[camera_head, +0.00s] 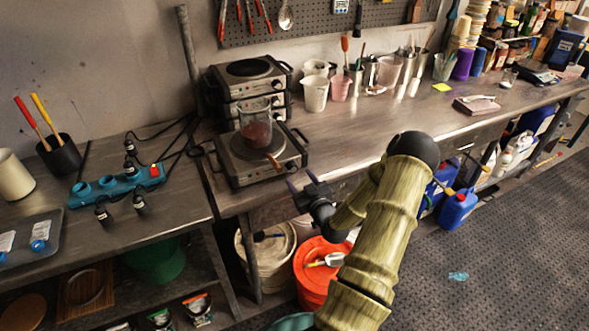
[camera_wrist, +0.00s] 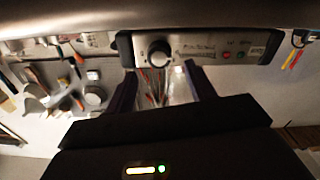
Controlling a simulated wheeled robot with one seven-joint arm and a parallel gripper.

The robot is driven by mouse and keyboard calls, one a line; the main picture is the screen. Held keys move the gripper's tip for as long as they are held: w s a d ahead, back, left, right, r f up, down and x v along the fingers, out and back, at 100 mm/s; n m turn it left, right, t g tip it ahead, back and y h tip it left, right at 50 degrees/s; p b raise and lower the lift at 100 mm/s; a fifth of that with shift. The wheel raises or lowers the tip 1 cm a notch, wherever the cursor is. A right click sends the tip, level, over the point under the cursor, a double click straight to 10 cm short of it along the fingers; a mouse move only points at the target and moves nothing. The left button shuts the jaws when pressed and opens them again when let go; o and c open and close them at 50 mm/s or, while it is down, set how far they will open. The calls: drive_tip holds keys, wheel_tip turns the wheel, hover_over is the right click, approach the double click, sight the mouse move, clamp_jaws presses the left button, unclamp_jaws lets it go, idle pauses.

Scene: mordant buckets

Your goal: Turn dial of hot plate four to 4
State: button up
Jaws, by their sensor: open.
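A hot plate (camera_head: 232,168) stands at the front edge of the metal bench, with a glass beaker (camera_head: 256,125) of reddish-brown contents on it. In the wrist view, a hot plate's front panel (camera_wrist: 205,48) shows a round dial (camera_wrist: 159,52) with a light face and dark rim. The dial's setting is too small to read. My gripper (camera_head: 303,180) is open and empty, just off the bench edge by the front hot plate. In the wrist view, its two dark fingers (camera_wrist: 160,82) stand apart, with the dial roughly between and beyond their tips. Contact is not visible.
More hot plates are stacked (camera_head: 247,72) behind. Pale cups (camera_head: 315,93) stand to their right. A blue power strip (camera_head: 118,185) with cables lies on the left bench. An orange bucket (camera_head: 312,270) and a pale bucket (camera_head: 268,250) are below my gripper. Floor at right is mostly clear.

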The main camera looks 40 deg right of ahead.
sight(293, 170)
drive_tip(key=x, duration=0.5)
drive_tip(key=shift+p, duration=0.4)
drive_tip(key=shift+c, duration=0.2)
drive_tip(key=c, duration=0.9)
